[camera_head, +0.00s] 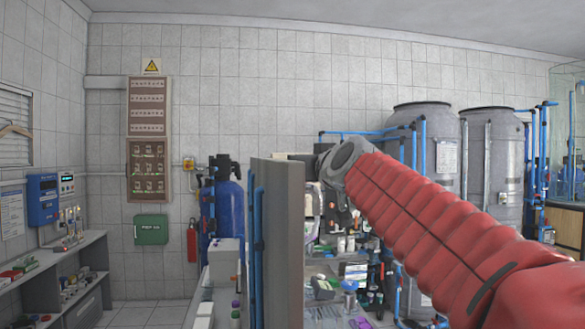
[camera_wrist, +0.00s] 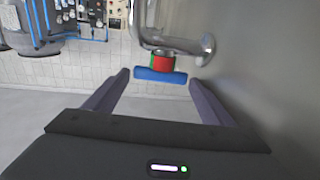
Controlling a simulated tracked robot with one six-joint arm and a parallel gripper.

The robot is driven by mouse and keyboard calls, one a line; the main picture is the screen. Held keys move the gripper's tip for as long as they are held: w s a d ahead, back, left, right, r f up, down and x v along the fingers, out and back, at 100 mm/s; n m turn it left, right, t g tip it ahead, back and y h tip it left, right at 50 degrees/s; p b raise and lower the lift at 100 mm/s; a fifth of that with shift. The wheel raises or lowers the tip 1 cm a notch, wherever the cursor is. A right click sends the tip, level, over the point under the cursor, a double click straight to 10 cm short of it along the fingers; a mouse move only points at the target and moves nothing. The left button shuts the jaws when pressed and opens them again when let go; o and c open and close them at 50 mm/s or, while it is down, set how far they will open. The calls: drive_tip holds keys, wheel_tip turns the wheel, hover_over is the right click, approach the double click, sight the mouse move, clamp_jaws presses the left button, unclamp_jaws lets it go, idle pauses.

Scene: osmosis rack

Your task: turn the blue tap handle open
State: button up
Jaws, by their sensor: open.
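The blue tap handle (camera_wrist: 160,76) shows in the wrist view as a short horizontal bar below a red and green collar (camera_wrist: 162,60). The collar joins a grey metal pipe (camera_wrist: 178,42). My gripper (camera_wrist: 158,88) is open, with one finger on each side of the handle in the picture. I cannot tell how far the handle lies from the fingertips. In the head view my red-sleeved arm reaches toward a grey upright panel, and the handle and fingers cannot be made out there.
The grey panel (camera_head: 282,235) stands beside the arm's end. Grey tanks (camera_head: 420,150) with blue pipes stand at the back right. A cluttered bench (camera_head: 350,270) lies below the arm. Shelves (camera_head: 75,285) stand at the left. A smooth grey surface (camera_wrist: 270,70) fills the wrist view's right side.

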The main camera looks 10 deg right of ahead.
drive_tip(key=s+d, duration=0.1)
drive_tip(key=s, duration=1.2)
drive_tip(key=shift+s+d, duration=0.25)
drive_tip(key=shift+d, duration=0.1)
drive_tip(key=shift+c, duration=0.3)
